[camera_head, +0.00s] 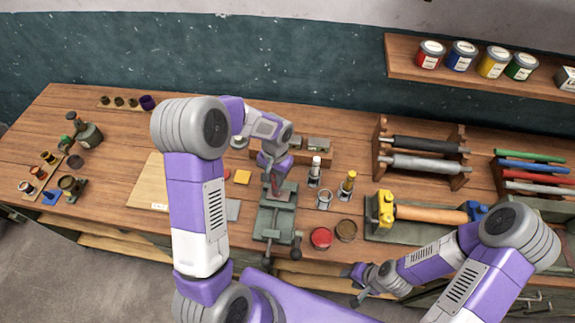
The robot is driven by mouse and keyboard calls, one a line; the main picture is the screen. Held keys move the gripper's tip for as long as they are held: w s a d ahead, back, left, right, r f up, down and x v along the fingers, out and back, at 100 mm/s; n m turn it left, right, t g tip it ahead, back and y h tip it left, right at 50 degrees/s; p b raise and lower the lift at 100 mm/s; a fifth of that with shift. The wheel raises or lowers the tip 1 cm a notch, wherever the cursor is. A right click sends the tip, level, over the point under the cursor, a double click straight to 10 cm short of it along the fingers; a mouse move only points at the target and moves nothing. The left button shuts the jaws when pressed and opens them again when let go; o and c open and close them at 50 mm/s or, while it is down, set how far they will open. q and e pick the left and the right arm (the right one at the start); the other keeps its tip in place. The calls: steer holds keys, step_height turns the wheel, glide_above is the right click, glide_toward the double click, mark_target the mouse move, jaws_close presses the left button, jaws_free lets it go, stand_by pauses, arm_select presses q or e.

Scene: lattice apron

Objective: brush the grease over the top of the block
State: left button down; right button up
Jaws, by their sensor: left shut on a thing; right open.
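My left gripper (273,180) points down over the green vise (272,223) at the middle of the bench. It is shut on a slim reddish-brown thing, probably the brush, mostly hidden by the fingers. Its lower end is close above the vise jaws; I cannot tell whether it touches. The block is too small and covered to make out clearly between the jaws. An open round tin (346,230) with brown contents, perhaps the grease, stands right of the vise, beside a red tin (321,238). My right gripper (357,283) is open and empty in front of the bench edge.
Two bottles, one white-capped (315,170) and one yellow-capped (347,184), stand right of the vise. A roller rack (380,150) and a tray with an orange roller (432,214) lie further right. A pale board (152,180) lies left, partly behind my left arm.

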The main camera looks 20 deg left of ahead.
arm_select(q)
steer(key=shift+w+d, duration=0.1)
steer(key=shift+d, duration=0.2)
steer(key=d+r+p, duration=0.3)
steer(key=r, duration=0.5)
steer(key=shift+w+d, duration=0.4)
stand_by(0.8)
stand_by(0.5)
